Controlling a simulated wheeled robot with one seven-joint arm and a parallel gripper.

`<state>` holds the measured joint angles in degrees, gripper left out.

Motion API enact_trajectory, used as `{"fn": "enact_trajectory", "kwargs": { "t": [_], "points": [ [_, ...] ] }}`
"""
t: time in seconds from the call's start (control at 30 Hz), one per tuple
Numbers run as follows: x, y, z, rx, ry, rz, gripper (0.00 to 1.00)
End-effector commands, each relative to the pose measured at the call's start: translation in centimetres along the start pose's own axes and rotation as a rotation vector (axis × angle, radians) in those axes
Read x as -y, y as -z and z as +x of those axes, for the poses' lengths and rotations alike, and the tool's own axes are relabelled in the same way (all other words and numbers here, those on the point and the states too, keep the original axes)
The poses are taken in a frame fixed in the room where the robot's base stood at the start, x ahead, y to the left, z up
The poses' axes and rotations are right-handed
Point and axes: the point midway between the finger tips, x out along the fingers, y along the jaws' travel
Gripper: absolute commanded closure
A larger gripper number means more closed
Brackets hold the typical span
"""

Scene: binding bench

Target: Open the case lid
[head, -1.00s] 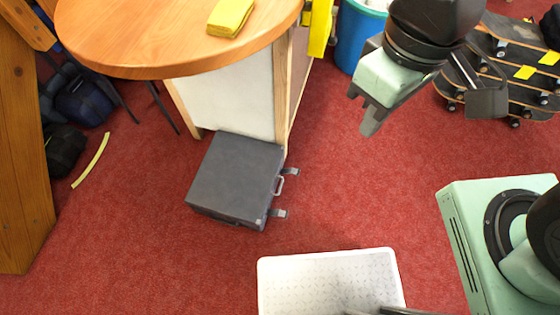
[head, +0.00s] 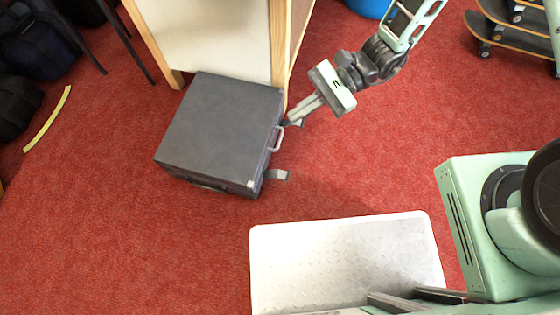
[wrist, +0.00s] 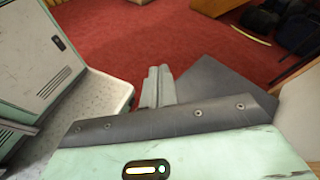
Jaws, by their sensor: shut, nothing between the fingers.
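The dark grey case (head: 220,130) lies flat on the red carpet with its lid shut. Its carrying handle (head: 277,138) and a latch (head: 277,175) stick out on its right side. My gripper (head: 291,118) is shut and empty, its fingertips at the right side of the case by the far latch, which they largely cover. I cannot tell whether they touch it. In the wrist view my shut fingers (wrist: 157,80) point away from the camera, with the case (wrist: 220,88) just to their right.
A panelled bench base (head: 220,35) stands directly behind the case. A white textured platform (head: 262,245) is in front. Skateboards (head: 515,30) are at the far right, bags (head: 38,45) at the far left.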

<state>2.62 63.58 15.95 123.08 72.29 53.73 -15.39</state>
Motion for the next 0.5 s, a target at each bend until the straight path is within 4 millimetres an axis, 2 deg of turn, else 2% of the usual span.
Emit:
{"fn": "enact_trajectory", "kwargs": {
  "t": [0.03, 0.17, 0.2, 0.3, 0.4, 0.5],
  "points": [
    [-0.9, 5.0, 1.4, 0.016, 0.063, 0.073, 1.0],
    [-2.0, 13.6, 3.3, 0.04, 0.233, 0.243, 1.0],
    [-2.6, 16.3, 3.9, 0.044, 0.285, 0.295, 1.0],
    [-4.3, 22.8, 5.4, 0.048, 0.41, 0.42, 1.0],
    [-6.1, 28.2, 6.6, 0.044, 0.516, 0.527, 1.0],
    [-7.7, 32.1, 7.6, 0.034, 0.594, 0.607, 1.0]
  ]
}}
